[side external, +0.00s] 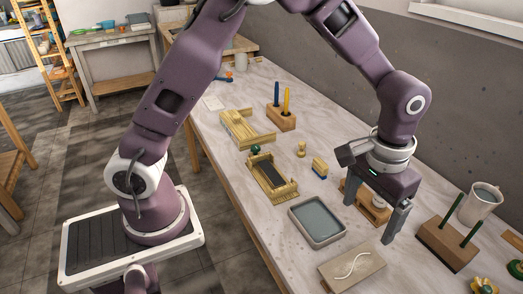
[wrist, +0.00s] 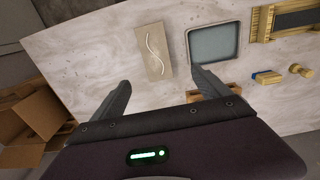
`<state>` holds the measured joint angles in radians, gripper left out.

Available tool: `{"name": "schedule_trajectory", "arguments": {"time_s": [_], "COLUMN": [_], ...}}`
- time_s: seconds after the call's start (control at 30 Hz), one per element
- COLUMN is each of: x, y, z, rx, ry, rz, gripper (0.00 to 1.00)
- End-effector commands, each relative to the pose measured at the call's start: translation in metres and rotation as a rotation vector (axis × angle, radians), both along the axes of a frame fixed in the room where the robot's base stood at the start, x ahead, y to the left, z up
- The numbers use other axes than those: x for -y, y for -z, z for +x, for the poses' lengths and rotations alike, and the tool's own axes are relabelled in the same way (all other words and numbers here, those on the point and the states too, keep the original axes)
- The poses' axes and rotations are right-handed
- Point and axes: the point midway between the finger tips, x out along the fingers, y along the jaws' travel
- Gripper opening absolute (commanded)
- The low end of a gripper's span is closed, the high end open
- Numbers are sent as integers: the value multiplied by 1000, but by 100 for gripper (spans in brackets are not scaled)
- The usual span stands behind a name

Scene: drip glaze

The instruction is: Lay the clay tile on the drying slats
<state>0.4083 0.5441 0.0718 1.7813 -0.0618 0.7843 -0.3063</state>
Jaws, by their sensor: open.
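The clay tile (side external: 352,267) is a flat beige-grey rectangle with a pale wavy line on top. It lies flat near the table's front edge, and shows in the wrist view (wrist: 154,38) at upper centre. My gripper (side external: 368,222) is open and empty, above the table and beyond the tile in the side view.
A grey tray of liquid (side external: 317,221) is beside the tile. Behind it is a wooden frame with a dark inset (side external: 270,175). A block with green pegs (side external: 447,244) and a mug (side external: 481,203) stand right. A wooden holder (side external: 352,190) is partly hidden by my gripper.

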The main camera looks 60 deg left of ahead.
Motion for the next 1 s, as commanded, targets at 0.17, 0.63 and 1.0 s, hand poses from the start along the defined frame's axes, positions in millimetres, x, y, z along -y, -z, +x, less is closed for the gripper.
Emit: {"name": "schedule_trajectory", "arguments": {"time_s": [0.17,0.63,1.0], "x": [-61,-140,-140], "y": [-104,-148,-148], "z": [-50,-214,-215], "rx": [151,461,461], "ry": [-11,-3,-3], "rz": [-50,18,18], "gripper": [87,87,87]}}
